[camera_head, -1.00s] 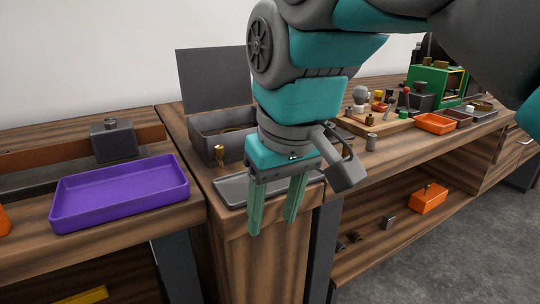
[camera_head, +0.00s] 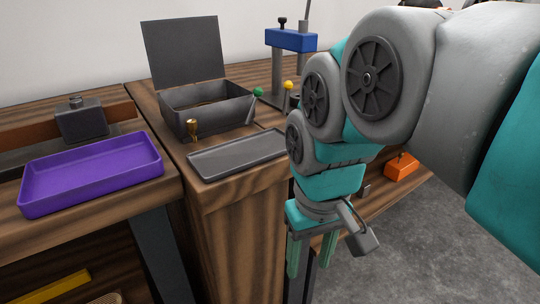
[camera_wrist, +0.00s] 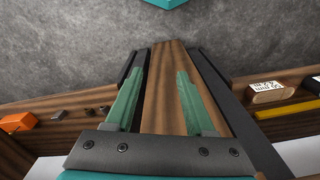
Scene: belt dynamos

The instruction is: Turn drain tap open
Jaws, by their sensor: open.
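A small brass fitting (camera_head: 192,129), which looks like the drain tap, stands at the front left of a dark grey open-lidded box (camera_head: 205,112). Whether it is turned open or closed is too small to tell. A grey shallow tray (camera_head: 236,152) lies in front of the box. My gripper (camera_head: 311,254) hangs pointing down, to the right of and lower than the tray, well apart from the fitting. In the wrist view my gripper (camera_wrist: 160,76) is open, with its two green fingers spread and nothing between them. The fitting is not seen in the wrist view.
A purple tray (camera_head: 92,175) and a grey block device (camera_head: 82,121) are on the left bench. A green-knobbed lever (camera_head: 258,92) rises by the box's right side. A yellow-knobbed lever (camera_head: 288,86) and a blue-topped stand (camera_head: 291,40) are behind. An orange box (camera_head: 401,166) sits right on a low shelf.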

